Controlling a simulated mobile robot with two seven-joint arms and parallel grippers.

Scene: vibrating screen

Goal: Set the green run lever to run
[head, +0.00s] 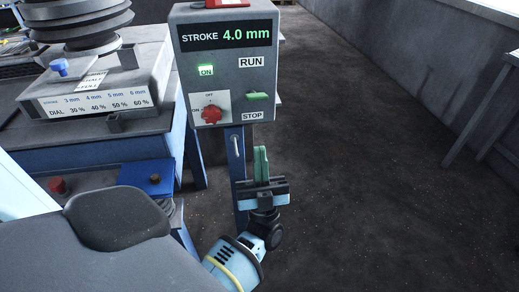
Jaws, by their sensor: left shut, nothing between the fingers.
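The grey control box (224,60) stands on a blue post at the top centre of the head view. Its green run lever (258,96) sits at the right of the panel, below the RUN label (251,62) and just above the STOP label (252,116). The lever looks about horizontal. My left gripper (261,150) is below the box, in front of the floor, with its green fingers shut together, pointing up and empty. The fingertips are apart from the lever. My right gripper is not in view.
A red rotary switch (211,113) sits left of the lever. The display (226,34) reads STROKE 4.0 mm, and a green ON lamp (206,70) is lit. The blue machine (110,140) stands at left; a bench (480,110) at far right. The floor right of the box is clear.

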